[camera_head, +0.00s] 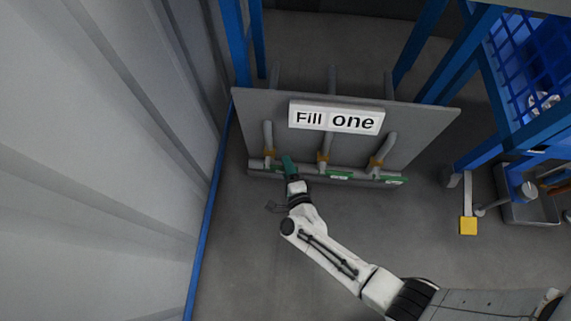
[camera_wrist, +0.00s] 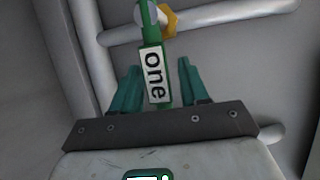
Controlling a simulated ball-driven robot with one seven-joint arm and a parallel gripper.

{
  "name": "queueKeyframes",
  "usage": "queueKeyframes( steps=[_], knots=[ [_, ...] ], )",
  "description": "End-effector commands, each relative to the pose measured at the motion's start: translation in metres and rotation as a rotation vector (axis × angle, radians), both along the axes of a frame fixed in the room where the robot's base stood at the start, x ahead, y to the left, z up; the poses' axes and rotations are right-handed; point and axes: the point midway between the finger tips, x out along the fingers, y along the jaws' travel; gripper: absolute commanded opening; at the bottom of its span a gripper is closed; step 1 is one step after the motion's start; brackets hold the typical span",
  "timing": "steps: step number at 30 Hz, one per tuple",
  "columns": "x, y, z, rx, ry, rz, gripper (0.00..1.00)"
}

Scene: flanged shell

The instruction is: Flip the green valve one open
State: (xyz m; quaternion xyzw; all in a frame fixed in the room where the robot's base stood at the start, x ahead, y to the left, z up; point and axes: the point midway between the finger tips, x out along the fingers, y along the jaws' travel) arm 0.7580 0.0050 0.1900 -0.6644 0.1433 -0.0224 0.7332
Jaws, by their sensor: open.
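The green valve handle labelled "one" (camera_wrist: 154,68) shows in the wrist view, running from a pipe fitting at the top down between my fingers. My gripper (camera_wrist: 156,85) has two teal fingers, open, one on each side of the handle with gaps visible. In the head view my gripper (camera_head: 288,165) is at the left valve on the grey panel and hides most of that handle. Two other green handles, the middle one (camera_head: 339,176) and the right one (camera_head: 391,180), lie along the lower pipe.
The grey panel (camera_head: 420,125) carries a "Fill one" sign (camera_head: 336,117) and several grey pipes with yellow fittings. A corrugated wall (camera_head: 110,160) stands at left. A blue rack (camera_head: 500,110) and a yellow-ended pedal (camera_head: 468,225) are at right. The floor before the panel is clear.

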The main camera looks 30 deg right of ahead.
Motion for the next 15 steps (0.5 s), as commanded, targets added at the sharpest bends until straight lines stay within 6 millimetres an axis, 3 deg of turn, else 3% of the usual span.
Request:
queueKeyframes(
  steps=[6,15],
  knots=[
    [0.018,-0.004,-0.004,-0.001,0.0,0.0,0.44],
    [0.02,-0.005,-0.004,-0.001,0.0,0.0,0.44]
  ],
)
